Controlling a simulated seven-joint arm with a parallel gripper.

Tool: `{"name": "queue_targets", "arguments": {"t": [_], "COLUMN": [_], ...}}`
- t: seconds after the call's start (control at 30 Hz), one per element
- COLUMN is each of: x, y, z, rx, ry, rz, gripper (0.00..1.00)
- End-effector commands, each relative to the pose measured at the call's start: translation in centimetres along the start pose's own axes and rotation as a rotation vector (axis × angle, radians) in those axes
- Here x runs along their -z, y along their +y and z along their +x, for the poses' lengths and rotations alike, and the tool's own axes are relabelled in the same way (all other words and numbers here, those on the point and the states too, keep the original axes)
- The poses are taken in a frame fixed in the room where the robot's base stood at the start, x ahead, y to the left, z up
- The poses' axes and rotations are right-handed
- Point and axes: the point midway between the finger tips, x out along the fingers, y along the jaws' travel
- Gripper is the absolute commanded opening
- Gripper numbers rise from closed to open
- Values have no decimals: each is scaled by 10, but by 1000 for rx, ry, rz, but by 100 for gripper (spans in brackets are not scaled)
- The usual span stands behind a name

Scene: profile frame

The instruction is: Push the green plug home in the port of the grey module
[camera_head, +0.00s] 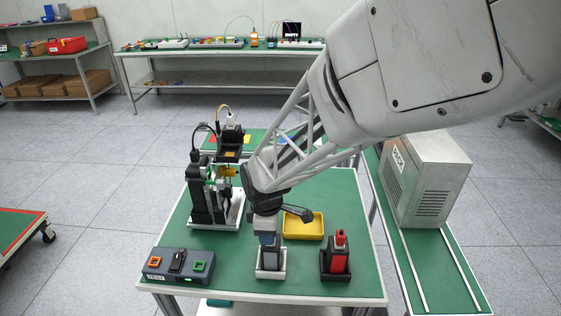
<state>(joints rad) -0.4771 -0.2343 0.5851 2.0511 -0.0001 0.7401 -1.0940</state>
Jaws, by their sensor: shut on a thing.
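The grey module (270,256) stands upright in a pale holder near the front edge of the green table. My gripper (267,236) points down right over the module's top, its fingers close together and shut. A small dark blue patch shows at the fingertips. The green plug cannot be made out; the fingers hide what they hold, and the port on top is hidden too. I cannot tell how deep the plug sits.
A red module (338,262) in a black holder stands just right. A yellow tray (303,233) lies behind. A grey test box (178,265) with orange and green frames is at front left. A black machine (210,200) stands at back left.

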Motion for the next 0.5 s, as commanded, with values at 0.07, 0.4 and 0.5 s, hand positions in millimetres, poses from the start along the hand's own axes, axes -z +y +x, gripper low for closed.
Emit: {"name": "queue_targets", "arguments": {"t": [0.07, 0.4, 0.5], "x": [0, 0, 0], "y": [0, 0, 0], "z": [1, 4, 4], "rx": [0, 0, 0], "ry": [0, 0, 0], "rz": [0, 0, 0], "gripper": [9, 9, 32]}}
